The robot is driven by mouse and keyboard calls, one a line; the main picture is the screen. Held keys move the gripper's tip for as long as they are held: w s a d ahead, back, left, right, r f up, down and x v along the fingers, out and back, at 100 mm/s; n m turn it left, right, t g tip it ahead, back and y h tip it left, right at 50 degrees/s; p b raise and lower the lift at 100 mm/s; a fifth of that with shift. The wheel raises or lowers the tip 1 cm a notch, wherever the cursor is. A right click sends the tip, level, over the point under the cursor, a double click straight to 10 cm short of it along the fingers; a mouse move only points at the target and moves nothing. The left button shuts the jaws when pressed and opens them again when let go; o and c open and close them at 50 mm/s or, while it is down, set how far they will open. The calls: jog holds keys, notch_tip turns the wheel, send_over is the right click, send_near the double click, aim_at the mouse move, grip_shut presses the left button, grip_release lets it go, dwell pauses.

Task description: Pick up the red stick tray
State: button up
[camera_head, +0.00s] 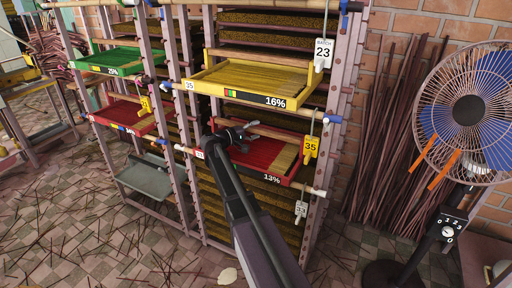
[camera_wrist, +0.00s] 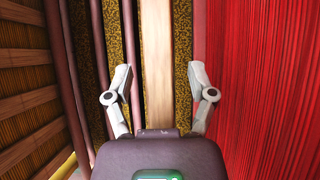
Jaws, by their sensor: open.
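A red stick tray (camera_head: 262,152) marked 13% sits on the middle level of the right rack. The right finger lies over the tray's edge; contact is unclear. Another red tray (camera_head: 128,116) is on the left rack.
A yellow tray (camera_head: 250,82) marked 16% is directly above. A green tray (camera_head: 105,62) and a grey tray (camera_head: 147,180) are on the left rack. Hanging tags (camera_head: 311,147) are near the right post. A fan (camera_head: 466,110) stands at right. Loose sticks litter the floor.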

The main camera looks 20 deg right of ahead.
grip_shut()
dwell(0.3)
jog(key=shift+r, duration=0.2)
jog(key=shift+s+a+r+p, duration=0.2)
jog(key=shift+r+p, duration=0.2)
jog(key=shift+p, duration=0.2)
notch_tip(320, 180, up, 6)
jog(key=p, duration=0.6)
jog(key=shift+r, duration=0.1)
jog(key=s+a, duration=1.2)
jog(key=a, duration=0.3)
jog(key=shift+a, duration=0.15)
jog(key=shift+f, duration=0.2)
